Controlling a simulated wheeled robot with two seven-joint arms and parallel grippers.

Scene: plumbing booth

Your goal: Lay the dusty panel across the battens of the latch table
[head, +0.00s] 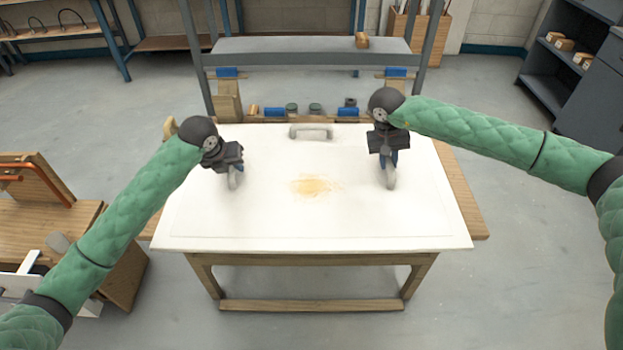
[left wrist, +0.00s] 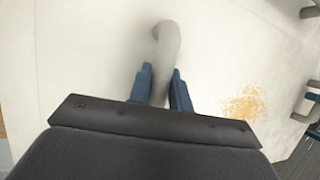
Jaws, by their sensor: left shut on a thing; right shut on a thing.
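The dusty panel (head: 320,220) is a large white board with a yellow-brown dust patch (head: 314,185) near its middle. It lies flat, or nearly so, over a wooden table (head: 310,260); I cannot tell whether it touches the table or its battens, as it hides most of the top. My left gripper (head: 231,172) is shut on a grey handle on the panel's left side; the handle (left wrist: 166,50) shows between its blue fingers in the left wrist view. My right gripper (head: 390,165) is shut on a matching handle (head: 390,180) on the right side. A third handle (head: 311,132) sits free at the far edge.
Behind the panel stands a grey-framed rack (head: 310,50) with blue items, small jars and a wooden block. A wooden bench (head: 50,220) is at the left. Dark shelves (head: 560,75) stand at the far right. The floor in front is clear.

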